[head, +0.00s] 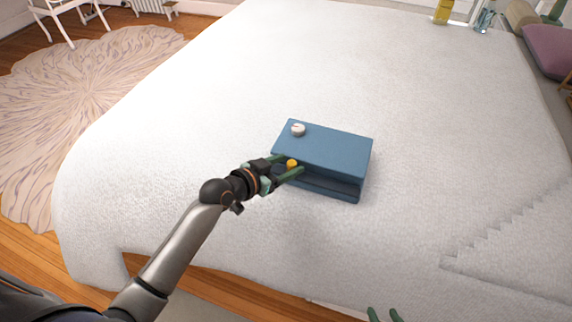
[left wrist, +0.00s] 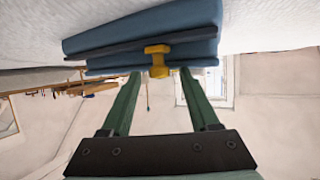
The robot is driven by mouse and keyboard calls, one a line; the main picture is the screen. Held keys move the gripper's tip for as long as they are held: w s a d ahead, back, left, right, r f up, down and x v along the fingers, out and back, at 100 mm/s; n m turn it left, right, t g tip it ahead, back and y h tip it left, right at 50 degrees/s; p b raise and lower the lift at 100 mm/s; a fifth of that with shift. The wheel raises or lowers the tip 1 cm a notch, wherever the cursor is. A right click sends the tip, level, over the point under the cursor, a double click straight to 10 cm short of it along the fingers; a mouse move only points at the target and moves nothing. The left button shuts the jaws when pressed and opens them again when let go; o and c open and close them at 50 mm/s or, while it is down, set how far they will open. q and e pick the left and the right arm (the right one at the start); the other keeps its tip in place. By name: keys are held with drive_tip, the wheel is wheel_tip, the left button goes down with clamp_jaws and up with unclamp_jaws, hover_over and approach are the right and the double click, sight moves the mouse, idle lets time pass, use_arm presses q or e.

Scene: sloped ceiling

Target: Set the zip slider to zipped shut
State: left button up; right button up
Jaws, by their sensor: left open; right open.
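A blue case (head: 335,148) lies on the white bed, with a dark seam along its front side. The yellow zip slider (head: 292,163) sits at the left part of that seam. My left gripper (head: 290,167) is open at the case's front left, with its green fingers around or close to the slider; contact cannot be told. In the left wrist view the slider (left wrist: 158,60) shows between and beyond the two open fingers (left wrist: 158,80), on the seam of the case (left wrist: 140,30). My right gripper (head: 384,314) shows only as green fingertips at the bottom edge, apart from the case.
A small white round object (head: 298,130) lies on top of the case. The white bed (head: 200,120) is clear around it, with a folded cover part (head: 510,250) at the right. Bottles (head: 443,12) and a mauve cushion (head: 548,50) are far off at the top right.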

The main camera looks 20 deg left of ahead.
use_arm(q)
drive_tip(key=shift+c, duration=0.4)
clamp_jaws()
idle(0.9)
